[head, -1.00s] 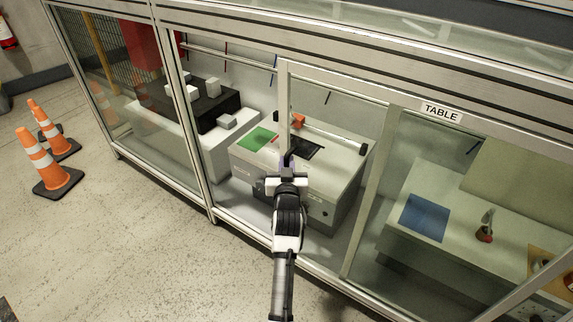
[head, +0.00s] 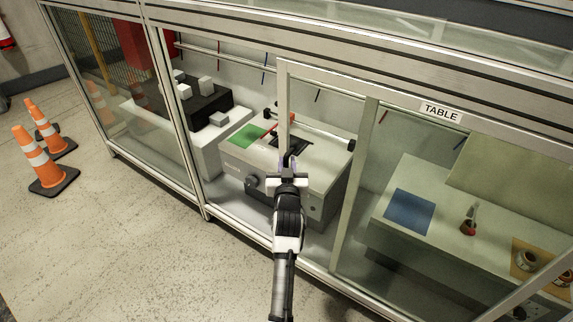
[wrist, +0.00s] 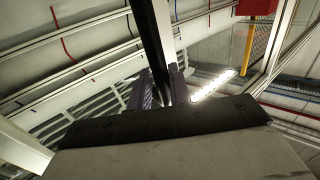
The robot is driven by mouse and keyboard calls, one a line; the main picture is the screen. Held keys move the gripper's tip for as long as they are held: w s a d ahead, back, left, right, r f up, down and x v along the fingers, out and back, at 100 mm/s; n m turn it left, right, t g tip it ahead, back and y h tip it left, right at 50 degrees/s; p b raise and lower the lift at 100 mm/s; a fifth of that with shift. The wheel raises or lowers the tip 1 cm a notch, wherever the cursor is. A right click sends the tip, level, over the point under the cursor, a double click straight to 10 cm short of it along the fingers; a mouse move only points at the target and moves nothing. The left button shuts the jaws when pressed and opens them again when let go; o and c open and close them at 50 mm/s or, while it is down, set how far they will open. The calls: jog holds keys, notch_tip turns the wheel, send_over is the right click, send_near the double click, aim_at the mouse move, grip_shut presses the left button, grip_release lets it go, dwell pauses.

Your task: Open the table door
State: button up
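The table door is a glass sliding panel in a pale metal frame (head: 283,100), with the label TABLE (head: 442,112) on its top rail. It stands partly open, with a gap between its left edge and the fixed post at left. My gripper (head: 288,162) is at the lower part of that left edge. In the wrist view my gripper (wrist: 158,92) has its two purplish fingers on either side of a dark upright bar, the door handle (wrist: 150,35), and looks closed on it. The handle's lower end is hidden behind the dark gripper body.
Behind the glass are a grey machine (head: 325,182) with a green patch, and a bench with a blue mat (head: 409,211) and a small red-based item (head: 468,222). Orange cones (head: 45,165) stand on the left. The concrete floor (head: 140,260) in front is clear.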

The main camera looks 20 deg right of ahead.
jog(key=shift+s+a, duration=0.1)
jog(key=b+v, duration=0.2)
jog(key=v, duration=1.1)
jog(key=shift+s, duration=0.3)
